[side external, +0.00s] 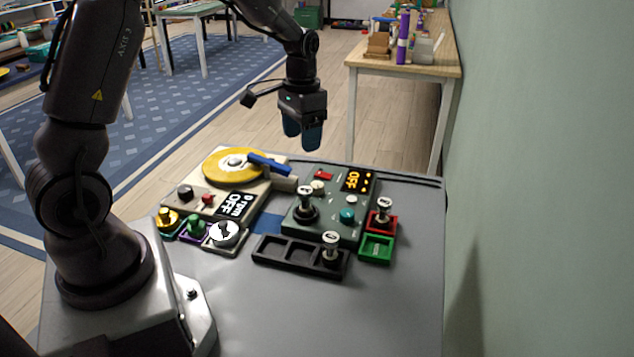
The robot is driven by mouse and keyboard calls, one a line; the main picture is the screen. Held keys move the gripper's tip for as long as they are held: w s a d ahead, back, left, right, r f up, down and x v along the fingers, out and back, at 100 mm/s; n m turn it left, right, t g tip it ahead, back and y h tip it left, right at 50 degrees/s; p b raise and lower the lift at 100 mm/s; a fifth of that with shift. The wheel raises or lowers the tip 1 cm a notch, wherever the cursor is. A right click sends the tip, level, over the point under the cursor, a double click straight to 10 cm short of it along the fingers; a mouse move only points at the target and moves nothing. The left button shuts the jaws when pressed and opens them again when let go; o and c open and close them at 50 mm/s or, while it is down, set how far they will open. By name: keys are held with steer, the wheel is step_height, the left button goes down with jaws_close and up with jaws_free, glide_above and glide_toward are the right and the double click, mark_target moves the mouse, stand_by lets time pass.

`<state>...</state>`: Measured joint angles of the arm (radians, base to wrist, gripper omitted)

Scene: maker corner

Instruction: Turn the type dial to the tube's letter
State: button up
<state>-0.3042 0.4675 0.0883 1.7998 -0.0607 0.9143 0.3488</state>
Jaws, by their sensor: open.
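My gripper (302,137) hangs open and empty above the far side of the table, with its teal fingers pointing down, clear of everything. Below it is a grey-green tester box (329,228) with an orange display (354,181) that reads OFF. On the box are a teal knob (347,215), a pale round knob (318,187) and a red switch (323,174). I cannot tell which one is the type dial. A white-topped tube (306,197) stands upright on the box. Other such tubes stand in a red tray (388,229) and a black rack (278,254). Their letters are too small to read.
A turntable box (256,201) with a yellow disc (229,165) and blue arm (269,164) stands to the left. Several small knobbed blocks, including a purple one (193,237), sit before it. A green tray (377,250) looks empty. The table's front is clear; a wall rises at right.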

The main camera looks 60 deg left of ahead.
mark_target(317, 184)
steer(key=w+a+f+m, duration=0.4)
steer(key=w+a+f, duration=0.1)
steer(key=w, duration=0.1)
step_height(317, 184, down, 12)
steer(key=shift+w+a+f, duration=0.1)
steer(key=shift+a, duration=0.05)
stand_by(0.3)
steer(key=c, duration=0.9)
